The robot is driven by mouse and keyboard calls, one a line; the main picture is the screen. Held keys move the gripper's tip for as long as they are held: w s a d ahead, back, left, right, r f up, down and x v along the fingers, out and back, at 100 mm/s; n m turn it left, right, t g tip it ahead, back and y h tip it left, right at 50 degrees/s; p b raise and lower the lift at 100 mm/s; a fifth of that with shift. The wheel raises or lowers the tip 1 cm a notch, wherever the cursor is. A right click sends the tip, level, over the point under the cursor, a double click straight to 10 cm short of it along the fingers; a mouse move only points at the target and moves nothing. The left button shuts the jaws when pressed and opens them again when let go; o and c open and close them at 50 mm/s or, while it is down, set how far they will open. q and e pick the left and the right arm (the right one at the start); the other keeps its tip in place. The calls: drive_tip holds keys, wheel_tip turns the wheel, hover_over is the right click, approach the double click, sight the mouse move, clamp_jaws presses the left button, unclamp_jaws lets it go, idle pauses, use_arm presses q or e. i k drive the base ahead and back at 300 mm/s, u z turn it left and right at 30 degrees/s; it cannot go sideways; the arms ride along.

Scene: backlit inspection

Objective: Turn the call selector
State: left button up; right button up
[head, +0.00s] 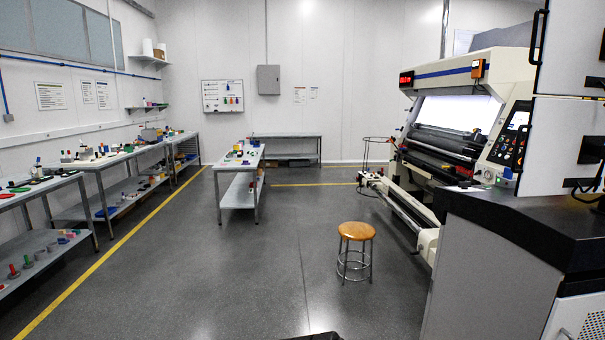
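The inspection machine (440,80) stands at the right, with a bright backlit panel (462,112). A dark control panel (513,135) with a small screen and several knobs or buttons is on its right side. I cannot tell at this size which of these, if any, is the call selector. A small orange box (478,68) is fixed on the machine's upper front. Neither of my grippers is in view.
A wooden-topped stool (356,231) stands before the machine. A dark counter (520,222) fills the lower right. Workbenches with small items (110,157) line the left wall, and another table (240,155) stands mid-room. The grey floor (220,270) between is clear.

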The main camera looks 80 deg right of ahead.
sight(463, 185)
drive_tip(key=z, duration=4.3)
drive_tip(key=i, duration=1.2)
